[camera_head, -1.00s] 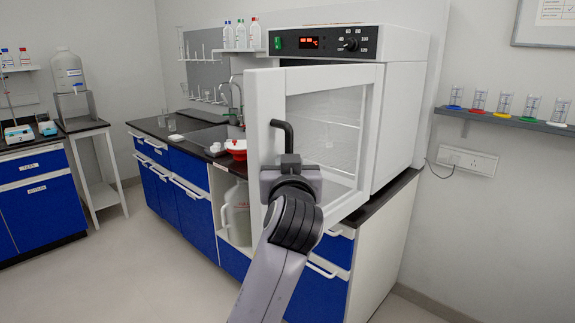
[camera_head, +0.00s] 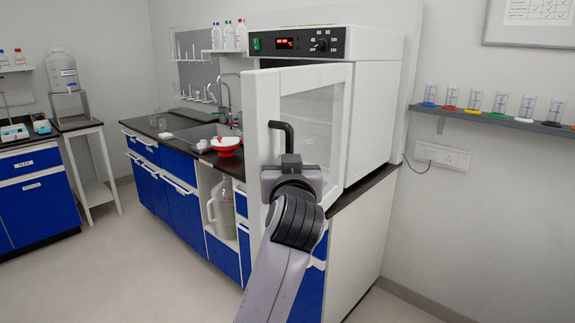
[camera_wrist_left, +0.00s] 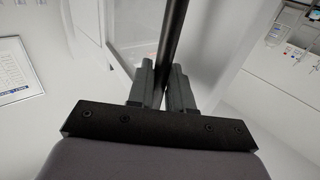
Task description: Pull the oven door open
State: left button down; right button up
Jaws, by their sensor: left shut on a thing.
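The white oven (camera_head: 375,110) stands on the dark counter, with a red display and a knob on its top panel. Its glass-windowed door (camera_head: 262,100) stands ajar, swung out toward me. The black bar handle (camera_head: 287,130) is on the door's front. My left gripper (camera_head: 291,160) is at the lower part of the handle. In the left wrist view its two fingers (camera_wrist_left: 161,85) are closed around the black handle bar (camera_wrist_left: 173,35). My right gripper is not in view.
A red-and-white bowl-like item (camera_head: 227,145) and a sink (camera_head: 195,133) are on the counter left of the oven. A wall shelf (camera_head: 490,120) with several cylinders is at the right. The floor (camera_head: 150,260) at left is clear.

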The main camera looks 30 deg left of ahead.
pick_arm(q)
jog(key=shift+w+d+r, duration=0.2)
jog(key=shift+d+r, duration=0.1)
jog(key=shift+d, duration=0.2)
jog(key=c, duration=1.3)
grip_release()
jog(key=shift+o, duration=0.7)
jog(key=shift+w+f, duration=0.3)
jog(key=shift+w, duration=0.1)
jog(key=shift+s, duration=0.2)
jog(key=shift+s, duration=0.1)
